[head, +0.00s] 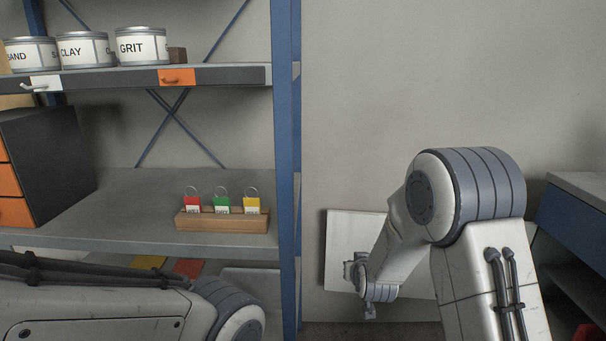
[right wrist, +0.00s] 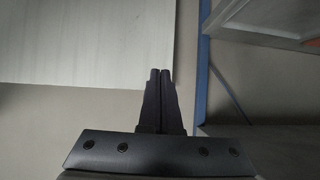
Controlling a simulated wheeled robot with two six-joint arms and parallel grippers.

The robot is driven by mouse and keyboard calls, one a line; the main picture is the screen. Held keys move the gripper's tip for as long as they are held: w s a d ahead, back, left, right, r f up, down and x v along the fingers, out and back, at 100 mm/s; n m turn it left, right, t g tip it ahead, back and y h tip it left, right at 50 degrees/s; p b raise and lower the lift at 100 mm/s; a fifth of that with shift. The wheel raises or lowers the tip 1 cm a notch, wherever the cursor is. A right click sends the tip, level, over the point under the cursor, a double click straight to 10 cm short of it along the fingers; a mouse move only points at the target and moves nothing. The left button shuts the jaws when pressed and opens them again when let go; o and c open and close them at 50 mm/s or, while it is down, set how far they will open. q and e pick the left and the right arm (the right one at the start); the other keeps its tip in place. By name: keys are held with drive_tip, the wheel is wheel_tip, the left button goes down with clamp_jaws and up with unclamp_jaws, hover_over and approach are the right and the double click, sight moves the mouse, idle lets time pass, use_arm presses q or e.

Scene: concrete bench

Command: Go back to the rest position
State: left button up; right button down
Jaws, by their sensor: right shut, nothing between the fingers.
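My right arm enters at the right of the head view, bent, with its wrist in front of a pale panel (head: 341,240) by the wall. My right gripper (right wrist: 159,73) shows in the right wrist view with its two dark fingers together and nothing between them. In the head view its fingers are too small and turned away to make out. My left arm crosses the lower left of the head view in front of the shelf. My left gripper is out of the picture.
A shelf unit with a blue post (head: 288,150) stands left of my right arm. Its upper shelf bears tins such as the GRIT tin (head: 142,47). A wooden block (head: 222,221) with red, green and yellow tags sits on the lower shelf. A grey-topped cabinet (head: 580,190) stands at right.

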drive_tip(key=s+d+g, duration=0.3)
drive_tip(key=s+g, duration=0.6)
drive_tip(key=s, duration=1.8)
drive_tip(key=s+a+r+n+g+y, duration=0.1)
drive_tip(key=s+a+r+n, duration=0.25)
drive_tip(key=s+a, duration=0.35)
drive_tip(key=s+a+r+n+g, duration=0.1)
drive_tip(key=s+a+r+n, duration=0.2)
drive_tip(key=s+a+n, duration=0.25)
wheel_tip(320, 180, up, 35)
drive_tip(key=m+p, duration=0.1)
drive_tip(key=p, duration=3.4)
drive_tip(key=shift+s+a+r, duration=0.15)
drive_tip(key=shift+s+a, duration=0.1)
drive_tip(key=shift+a, duration=0.05)
